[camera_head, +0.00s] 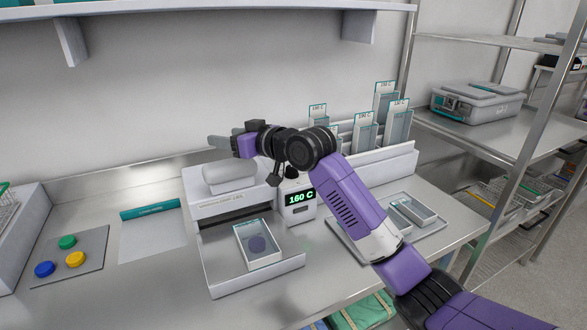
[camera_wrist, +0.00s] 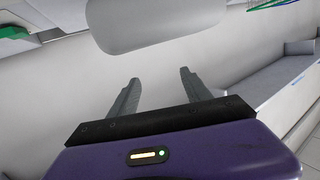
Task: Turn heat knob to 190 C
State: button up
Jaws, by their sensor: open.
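The white heat unit (camera_head: 225,205) stands on the bench with a rounded white block on top. Its display (camera_head: 300,198) reads 160 C in green. My gripper (camera_head: 222,143) is above and behind the unit, pointing left in the head view. In the wrist view, my gripper (camera_wrist: 160,78) has its two grey fingers apart with nothing between them. The rounded white block (camera_wrist: 155,22) shows beyond the fingertips.
Upright holders with temperature labels (camera_head: 365,132) stand behind at right. A grey mat (camera_head: 95,240) with coloured caps lies at left. Small trays (camera_head: 418,212) lie at right.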

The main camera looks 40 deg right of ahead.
jog(key=d+r+g+h+b, duration=0.1)
jog(key=d+r+g, duration=0.15)
jog(key=d, duration=0.55)
jog(key=g+h, duration=0.1)
jog(key=g, duration=0.8)
send_near(292, 168)
jog(key=shift+x, duration=4.4)
jog(key=shift+r, duration=0.1)
grip_shut()
